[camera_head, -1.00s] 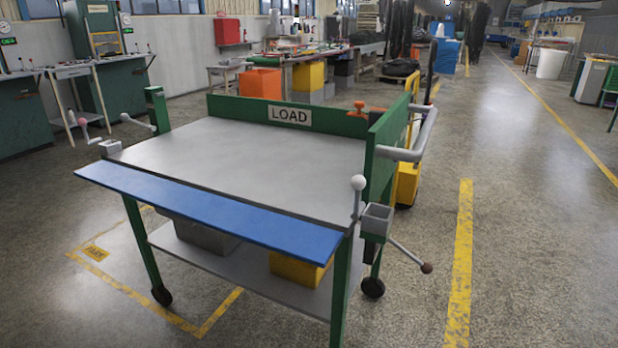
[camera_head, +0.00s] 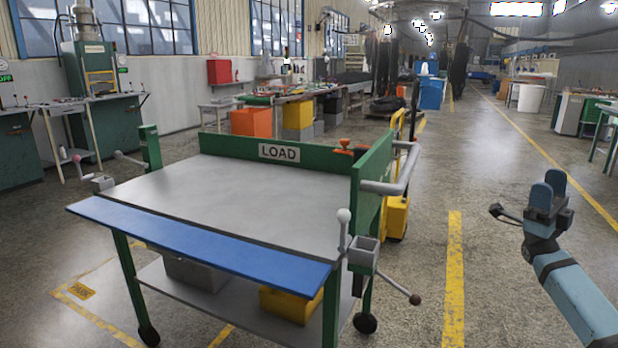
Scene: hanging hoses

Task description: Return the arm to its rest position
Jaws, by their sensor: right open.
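My right gripper (camera_head: 548,196) is in view at the right side, at the end of my blue and black right arm (camera_head: 578,292). Its two blue fingers point up, and it is open with nothing seen between the fingers. It is over the floor, well to the right of the cart and apart from it. My left gripper and left arm are not in view.
A green cart (camera_head: 365,205) with a bare grey top, a LOAD sign (camera_head: 279,152) and a blue front strip (camera_head: 190,238) stands centre-left. Levers and a grey handle (camera_head: 402,172) stick out on its right. Open floor with a yellow line (camera_head: 453,270) lies between cart and arm.

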